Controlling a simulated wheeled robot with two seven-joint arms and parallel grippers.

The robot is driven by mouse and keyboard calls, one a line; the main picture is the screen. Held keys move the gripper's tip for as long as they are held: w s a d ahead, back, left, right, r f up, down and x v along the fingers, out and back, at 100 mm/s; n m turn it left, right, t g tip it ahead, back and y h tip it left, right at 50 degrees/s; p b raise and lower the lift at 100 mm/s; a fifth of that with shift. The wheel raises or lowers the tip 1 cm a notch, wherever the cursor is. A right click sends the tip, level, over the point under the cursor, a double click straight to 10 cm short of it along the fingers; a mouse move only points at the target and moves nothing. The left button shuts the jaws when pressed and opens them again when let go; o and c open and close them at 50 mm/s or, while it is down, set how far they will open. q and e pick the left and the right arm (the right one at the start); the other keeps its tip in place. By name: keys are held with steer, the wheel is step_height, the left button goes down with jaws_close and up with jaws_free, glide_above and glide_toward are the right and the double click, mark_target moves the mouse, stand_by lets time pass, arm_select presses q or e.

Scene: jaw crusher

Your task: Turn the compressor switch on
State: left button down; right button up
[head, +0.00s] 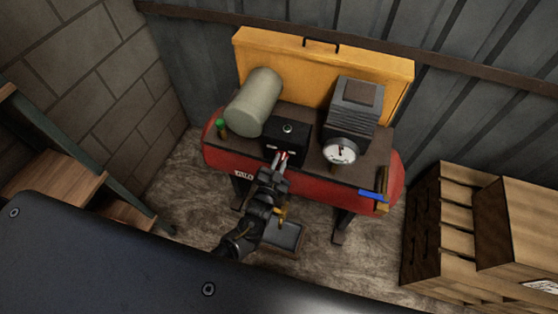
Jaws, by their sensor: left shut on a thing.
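The compressor has a red tank (318,184) on dark legs, standing against a yellow panel. On its top sits a black switch box (286,134) with a round silver knob on its upper face. My left gripper (281,158) is at the front of this box, its fingers pointing up toward the box's lower front. It is shut on a small red piece (285,155) there, which looks like the switch; the fingers partly hide it. Whether the switch is on or off cannot be told. My right gripper is not in view.
A blue handle (372,196) sticks out at the tank's right. Wooden crates (428,225) stand at right, a shelf (60,190) at left.

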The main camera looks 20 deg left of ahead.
arm_select(q)
steer(key=shift+d+m, duration=0.1)
steer(key=shift+m, duration=1.6)
steer(key=shift+f+m, duration=0.1)
steer(key=shift+m, duration=0.2)
steer(key=c, duration=1.4)
jaws_free()
steer(key=s, duration=1.1)
steer(key=shift+a+b, duration=0.35)
steer(key=shift+b, duration=0.05)
steer(key=shift+w, duration=0.1)
